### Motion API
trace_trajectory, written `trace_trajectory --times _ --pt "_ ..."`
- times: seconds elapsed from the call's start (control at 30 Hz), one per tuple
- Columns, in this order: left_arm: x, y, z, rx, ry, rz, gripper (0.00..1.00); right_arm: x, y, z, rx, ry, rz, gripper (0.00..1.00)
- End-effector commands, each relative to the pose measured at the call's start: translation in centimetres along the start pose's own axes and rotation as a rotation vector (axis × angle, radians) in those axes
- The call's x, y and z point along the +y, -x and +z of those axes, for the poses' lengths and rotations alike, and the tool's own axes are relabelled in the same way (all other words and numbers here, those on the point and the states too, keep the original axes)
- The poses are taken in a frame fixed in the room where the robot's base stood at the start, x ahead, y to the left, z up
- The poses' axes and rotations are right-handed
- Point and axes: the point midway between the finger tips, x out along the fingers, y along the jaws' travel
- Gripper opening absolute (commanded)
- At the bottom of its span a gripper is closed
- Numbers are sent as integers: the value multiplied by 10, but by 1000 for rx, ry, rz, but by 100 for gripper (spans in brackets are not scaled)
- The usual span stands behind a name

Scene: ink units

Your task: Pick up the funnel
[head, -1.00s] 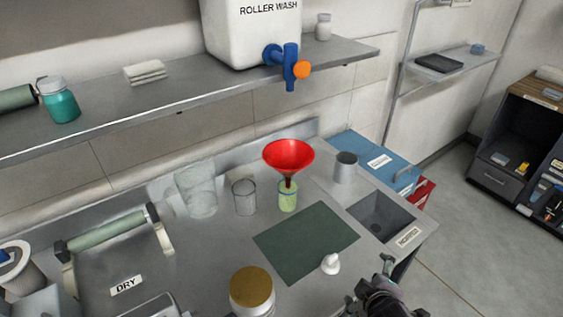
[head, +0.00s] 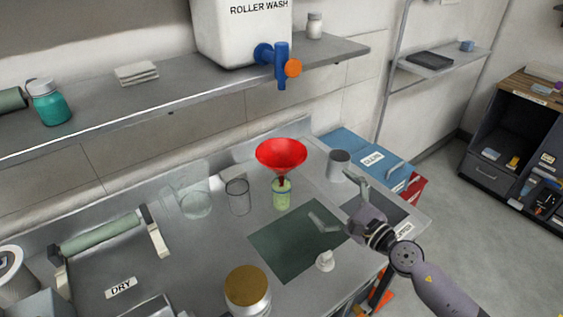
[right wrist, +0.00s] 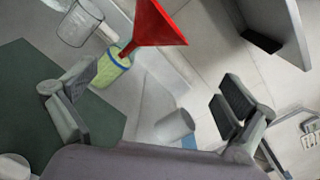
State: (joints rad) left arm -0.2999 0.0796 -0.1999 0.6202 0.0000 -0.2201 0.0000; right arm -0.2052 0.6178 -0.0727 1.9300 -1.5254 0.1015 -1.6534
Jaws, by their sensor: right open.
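The red funnel (head: 281,153) stands with its spout down in a small green-tinted jar (head: 282,196) on the metal bench, in the head view. In the right wrist view the funnel (right wrist: 152,24) is at the top, ahead of the fingers, and the jar (right wrist: 110,72) is beside the left finger. My right gripper (head: 340,198) is open and empty, to the right of the funnel and apart from it, over the right end of the green mat. It also shows in the right wrist view (right wrist: 155,100). My left gripper is not in view.
A clear glass beaker (head: 237,196) stands just left of the jar, and a grey metal cup (head: 339,164) stands to its right. The green mat (head: 285,250) has a small white object (head: 325,261) at its edge. A shelf (head: 200,98) with a blue tap (head: 279,62) hangs above.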

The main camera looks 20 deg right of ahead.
Motion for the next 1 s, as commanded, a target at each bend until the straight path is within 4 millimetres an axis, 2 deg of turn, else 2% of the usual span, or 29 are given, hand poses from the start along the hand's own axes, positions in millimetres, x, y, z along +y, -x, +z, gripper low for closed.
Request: trace_trajectory --times 0.23,0.5,0.77,1.0 --pt "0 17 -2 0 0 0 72 -3 -45 4 -3 -1 -2 100" --pt "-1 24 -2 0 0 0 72 -1 -100 2 -3 -4 -1 100" --pt "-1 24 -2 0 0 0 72 0 -121 1 -1 -3 0 100" --pt "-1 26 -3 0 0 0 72 -3 -155 0 -2 -6 -2 100"
